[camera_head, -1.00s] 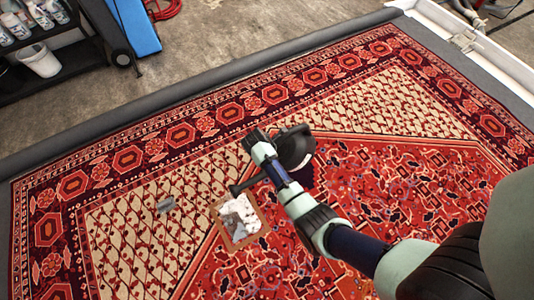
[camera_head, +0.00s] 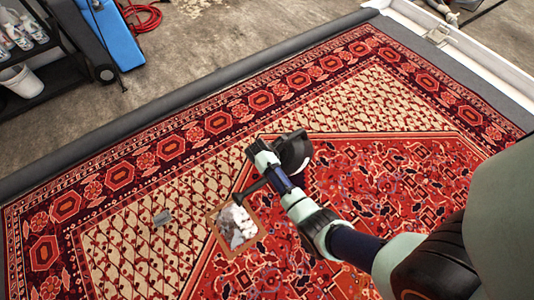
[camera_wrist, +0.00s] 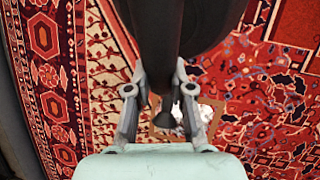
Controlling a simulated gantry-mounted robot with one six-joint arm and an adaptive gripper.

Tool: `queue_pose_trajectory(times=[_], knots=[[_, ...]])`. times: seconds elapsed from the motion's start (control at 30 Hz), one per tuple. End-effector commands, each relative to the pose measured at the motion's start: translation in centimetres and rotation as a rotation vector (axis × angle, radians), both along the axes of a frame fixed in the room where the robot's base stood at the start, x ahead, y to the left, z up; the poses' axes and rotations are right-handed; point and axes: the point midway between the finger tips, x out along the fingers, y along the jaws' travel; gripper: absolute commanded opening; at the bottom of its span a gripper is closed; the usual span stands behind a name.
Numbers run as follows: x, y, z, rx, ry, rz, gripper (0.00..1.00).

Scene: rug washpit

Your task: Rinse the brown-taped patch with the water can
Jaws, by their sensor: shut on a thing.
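The brown-taped patch (camera_head: 259,228) is a square of brown tape on the rug, with white, foam-like material and grey areas inside it. The black water can (camera_head: 295,152) is held above the rug, up and right of the patch in the head view. Its spout tip (camera_head: 238,198) appears over the patch's upper edge. My gripper (camera_head: 268,160) is shut on the can. In the wrist view, the fingers of my gripper (camera_wrist: 160,95) flank the dark can (camera_wrist: 200,20), whose spout end (camera_wrist: 165,119) partly covers the patch. I cannot make out any water stream.
The red patterned rug (camera_head: 120,178) fills the pit floor. A dark roll-like edge (camera_head: 190,112) runs behind the rug. A shelf with bottles and a white bucket (camera_head: 22,80) stands at upper left.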

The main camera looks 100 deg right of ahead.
Motion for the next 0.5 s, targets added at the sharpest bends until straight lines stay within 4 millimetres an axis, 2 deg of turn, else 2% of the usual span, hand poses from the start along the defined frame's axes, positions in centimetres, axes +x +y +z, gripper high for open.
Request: queue_pose_trajectory(times=[0.07,0.5], knots=[[-0.3,0.5,0.6,-0.004,0.001,0.001,0.00],[-1.9,4.2,0.5,-0.002,0.002,0.001,0.00]])
